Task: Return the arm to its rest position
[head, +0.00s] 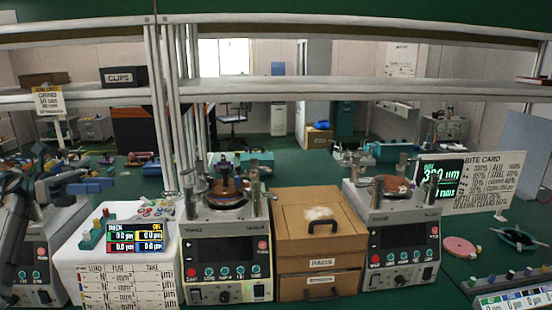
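My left arm comes in at the left edge, in front of the leftmost lapping machine (38,270). The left gripper (88,182) seems to be the dark and blue shape above that machine's right side, pointing right. Its fingers blend with the parts behind, so I cannot tell whether it is open or shut. I see nothing clearly held in it. My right gripper and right arm are not in view.
A white box with a readout (137,238) stands right of the leftmost machine. A middle lapping machine (228,250), a brown drawer box (318,240) and a right lapping machine (403,235) follow. A shelf (340,88) on posts crosses above. A pink disc (460,247) lies at right.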

